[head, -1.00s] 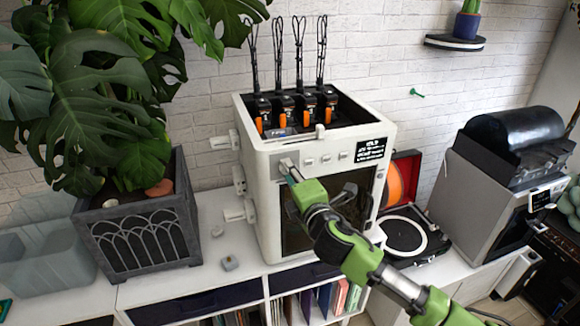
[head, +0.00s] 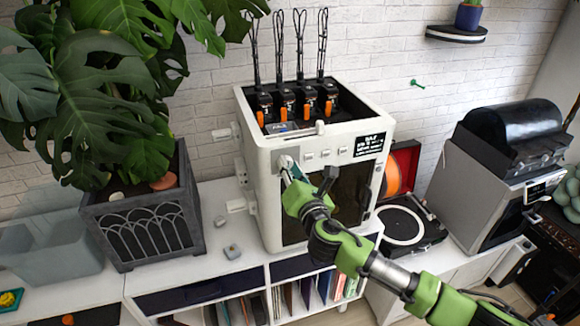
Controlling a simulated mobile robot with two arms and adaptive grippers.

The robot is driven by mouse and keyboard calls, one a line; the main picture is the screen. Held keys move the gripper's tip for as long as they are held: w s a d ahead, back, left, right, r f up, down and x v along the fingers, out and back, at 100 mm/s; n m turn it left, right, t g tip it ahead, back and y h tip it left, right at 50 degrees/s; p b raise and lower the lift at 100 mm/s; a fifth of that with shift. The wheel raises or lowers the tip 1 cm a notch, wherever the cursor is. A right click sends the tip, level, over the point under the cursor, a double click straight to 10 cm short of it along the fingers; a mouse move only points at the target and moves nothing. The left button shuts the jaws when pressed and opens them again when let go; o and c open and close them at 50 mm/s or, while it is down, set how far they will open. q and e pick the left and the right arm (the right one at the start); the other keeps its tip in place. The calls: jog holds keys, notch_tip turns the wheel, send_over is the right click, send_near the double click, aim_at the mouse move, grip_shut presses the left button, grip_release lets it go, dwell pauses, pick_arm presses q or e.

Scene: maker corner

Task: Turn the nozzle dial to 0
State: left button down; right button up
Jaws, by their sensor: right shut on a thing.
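A white boxy 3D printer (head: 270,235) stands on a white cabinet. Its front panel has a small dark display (head: 369,144) at the upper right and a row of small buttons. The nozzle dial (head: 284,160) sits at the panel's upper left, mostly hidden by my right gripper, so its setting cannot be read. My right gripper (head: 288,168) is at the dial, shut on it, with the green arm reaching in from the lower right. The display text is too small to read. My left gripper is not in view.
A large plant in a dark grey planter (head: 150,232) stands left of the printer. A record player (head: 404,228) and a grey machine with a black drum (head: 500,200) stand to the right. A small grey block (head: 232,252) lies on the cabinet top (head: 205,275).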

jog(key=shift+n, duration=0.3)
jog(key=o, duration=1.1)
jog(key=v, duration=1.2)
